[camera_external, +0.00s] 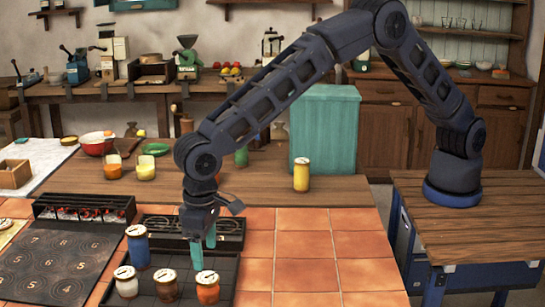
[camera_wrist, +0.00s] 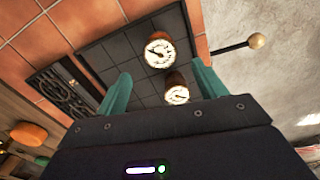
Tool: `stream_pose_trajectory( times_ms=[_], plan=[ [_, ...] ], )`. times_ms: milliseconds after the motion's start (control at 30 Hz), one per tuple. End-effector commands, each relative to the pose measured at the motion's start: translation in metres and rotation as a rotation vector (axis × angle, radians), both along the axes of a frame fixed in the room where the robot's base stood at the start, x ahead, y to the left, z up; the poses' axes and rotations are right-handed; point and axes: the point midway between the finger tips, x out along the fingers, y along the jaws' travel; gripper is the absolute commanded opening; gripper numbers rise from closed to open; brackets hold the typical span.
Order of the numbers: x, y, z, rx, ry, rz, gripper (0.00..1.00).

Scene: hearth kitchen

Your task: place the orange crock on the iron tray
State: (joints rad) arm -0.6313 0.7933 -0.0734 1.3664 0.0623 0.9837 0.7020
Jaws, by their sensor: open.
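The orange crock (camera_external: 208,290), with a pale lid, stands upright on dark square tiles at the front of the counter. In the wrist view it appears to be the upper jar (camera_wrist: 160,54). The iron tray seems to be the black ornate piece (camera_external: 229,232) behind my gripper; it also shows at left in the wrist view (camera_wrist: 62,92). My gripper (camera_external: 203,249) points down, open and empty, above the dark tiles between tray and crock. Its teal fingers (camera_wrist: 161,72) show apart, with the crock beyond their tips.
A brown jar (camera_external: 166,287), a white jar (camera_external: 126,283) and a blue jar (camera_external: 138,248) stand left of the crock. A numbered black board (camera_external: 60,262) lies further left. A yellow jar (camera_external: 301,175) stands behind on wood. The terracotta tiles (camera_external: 320,245) to the right are clear.

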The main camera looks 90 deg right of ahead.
Motion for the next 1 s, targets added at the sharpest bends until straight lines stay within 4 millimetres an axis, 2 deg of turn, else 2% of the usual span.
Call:
stream_pose_trajectory(
  times_ms=[200,433,567,767,1000],
  plan=[
    [0.0,0.0,0.017,0.001,0.0,0.0,0.7],
    [0.0,-0.001,0.02,0.001,0.0,0.0,0.7],
    [0.0,-0.015,0.037,0.007,-0.007,-0.001,0.7],
    [-0.01,-0.07,0.098,0.03,-0.035,0.006,0.7],
    [-0.038,-0.145,0.171,0.053,-0.075,0.021,0.7]
  ],
)
